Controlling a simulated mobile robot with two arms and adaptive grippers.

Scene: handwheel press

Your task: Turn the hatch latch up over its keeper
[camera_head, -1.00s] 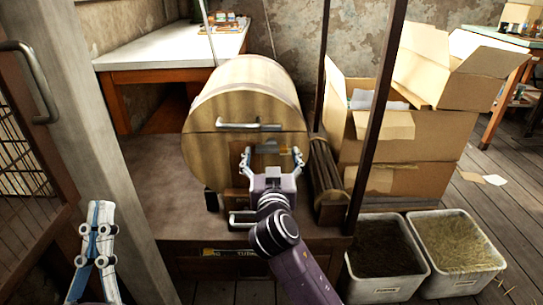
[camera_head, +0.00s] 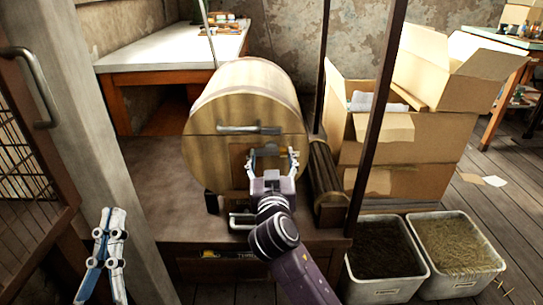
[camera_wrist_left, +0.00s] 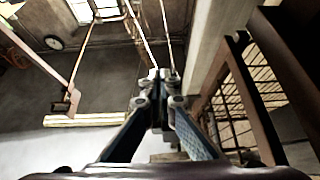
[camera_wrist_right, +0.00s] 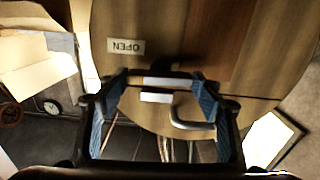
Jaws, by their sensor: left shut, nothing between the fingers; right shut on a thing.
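The wooden drum (camera_head: 212,160) stands on a low base with its round front face towards me. A grey bar handle (camera_head: 250,128) crosses this face; it also shows in the right wrist view (camera_wrist_right: 192,124). My right gripper (camera_head: 272,152) is at the face, just below the handle. Its blue fingers (camera_wrist_right: 162,82) are far apart but closed on the ends of a short bar, apparently the latch (camera_wrist_right: 160,81), lying level in the picture. The keeper cannot be made out clearly. My left gripper (camera_head: 103,212) is shut and empty at the lower left, away from the drum.
An "OPEN" label (camera_wrist_right: 126,46) sits on the face, upside down in the right wrist view. A dark post (camera_head: 372,120) and cardboard boxes (camera_head: 410,150) stand right of the drum. Two bins (camera_head: 385,290) stand at front right. A pale pillar (camera_head: 105,140) stands at left.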

